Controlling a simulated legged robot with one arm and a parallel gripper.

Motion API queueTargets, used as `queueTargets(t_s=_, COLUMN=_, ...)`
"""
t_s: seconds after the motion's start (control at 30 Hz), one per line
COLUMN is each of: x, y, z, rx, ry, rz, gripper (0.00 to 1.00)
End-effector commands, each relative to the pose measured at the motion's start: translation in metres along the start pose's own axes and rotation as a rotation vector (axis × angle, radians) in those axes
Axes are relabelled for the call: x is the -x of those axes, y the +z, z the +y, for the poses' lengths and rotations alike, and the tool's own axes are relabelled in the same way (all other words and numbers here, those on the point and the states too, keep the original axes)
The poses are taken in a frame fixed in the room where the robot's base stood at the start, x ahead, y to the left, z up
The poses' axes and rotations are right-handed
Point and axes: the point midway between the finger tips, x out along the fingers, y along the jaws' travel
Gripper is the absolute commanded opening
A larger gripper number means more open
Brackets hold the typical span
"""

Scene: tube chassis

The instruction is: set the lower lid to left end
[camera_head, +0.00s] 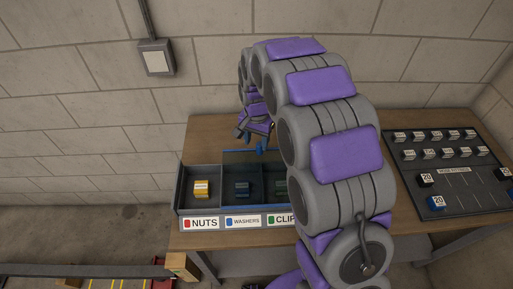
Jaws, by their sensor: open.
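A dark box (178,196) on the table has compartments labelled NUTS (201,223), WASHERS (243,221) and one partly hidden label starting CLIP (284,219). The left compartment looks uncovered and holds a yellow block (201,188). A see-through tinted panel (238,158), apparently a lid, lies over the middle compartment and seems to reach right. I cannot tell the upper lid from the lower one. My gripper (252,140) is open and empty, above the box's back edge near the middle compartment. My arm hides the box's right end.
A dark blue block (241,188) sits in the middle compartment and a greenish one (281,187) in the right one. A dark board (455,175) with several small labelled blocks lies at the table's right. The wooden table (208,130) is bare behind the box, before a block wall.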

Motion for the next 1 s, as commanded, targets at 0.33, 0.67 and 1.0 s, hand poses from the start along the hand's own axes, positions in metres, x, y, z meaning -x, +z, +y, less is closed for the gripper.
queueTargets(t_s=0.33, x=-0.032, y=0.0, z=0.003, rx=0.0, ry=-0.001, rz=-0.002, gripper=0.53)
queueTargets(t_s=0.67, x=-0.033, y=0.001, z=0.0, rx=0.0, ry=0.001, rz=0.0, gripper=0.48)
queueTargets(t_s=1.0, x=-0.033, y=-0.001, z=0.003, rx=0.0, ry=-0.002, rz=-0.001, gripper=0.15)
